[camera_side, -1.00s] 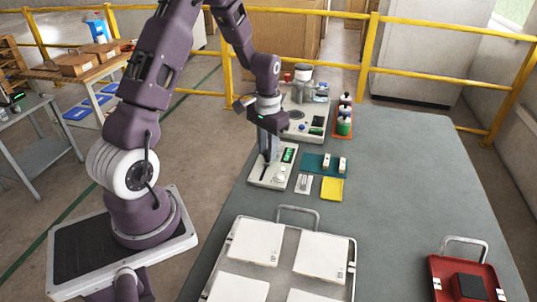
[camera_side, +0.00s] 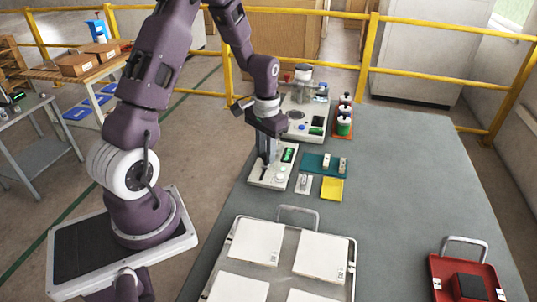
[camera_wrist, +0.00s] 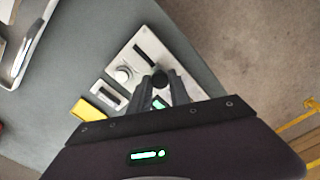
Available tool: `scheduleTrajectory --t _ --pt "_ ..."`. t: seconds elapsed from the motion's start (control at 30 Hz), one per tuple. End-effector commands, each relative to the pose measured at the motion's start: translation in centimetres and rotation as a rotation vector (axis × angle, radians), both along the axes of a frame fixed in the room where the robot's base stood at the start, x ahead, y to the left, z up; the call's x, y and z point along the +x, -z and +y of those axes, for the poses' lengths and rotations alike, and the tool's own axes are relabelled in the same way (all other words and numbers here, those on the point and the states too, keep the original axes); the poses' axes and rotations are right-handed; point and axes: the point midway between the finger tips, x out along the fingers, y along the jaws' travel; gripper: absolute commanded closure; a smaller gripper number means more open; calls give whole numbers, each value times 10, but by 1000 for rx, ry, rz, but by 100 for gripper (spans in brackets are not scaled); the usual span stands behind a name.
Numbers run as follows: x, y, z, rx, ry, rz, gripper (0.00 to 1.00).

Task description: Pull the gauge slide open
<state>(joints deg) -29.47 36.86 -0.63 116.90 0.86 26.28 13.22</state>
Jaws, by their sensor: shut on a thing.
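The gauge (camera_side: 283,176) is a pale block on the table with a green-lit display, a round pale knob and a dark slot. It also shows in the wrist view (camera_wrist: 122,58). The slide's black knob (camera_wrist: 160,78) sits at one end of the slot (camera_wrist: 144,54), between my fingertips. My gripper (camera_side: 265,161) points down over the gauge and is shut on that knob. In the wrist view my gripper (camera_wrist: 162,84) partly covers the gauge and its display. In the side view the fingers hide the knob.
A teal tray (camera_side: 313,160), a small pale plate (camera_side: 303,184) and a yellow pad (camera_side: 332,189) lie right of the gauge. A larger instrument (camera_side: 300,128) stands behind. A tile tray (camera_side: 297,226) is in front. The table's right side is mostly clear.

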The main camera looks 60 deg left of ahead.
Motion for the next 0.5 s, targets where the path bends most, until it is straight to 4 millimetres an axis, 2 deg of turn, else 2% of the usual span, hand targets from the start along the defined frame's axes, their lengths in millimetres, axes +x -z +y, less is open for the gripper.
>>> scheduleTrajectory --t 0.5 --pt "-11 0 -11 -1 0 2 100"
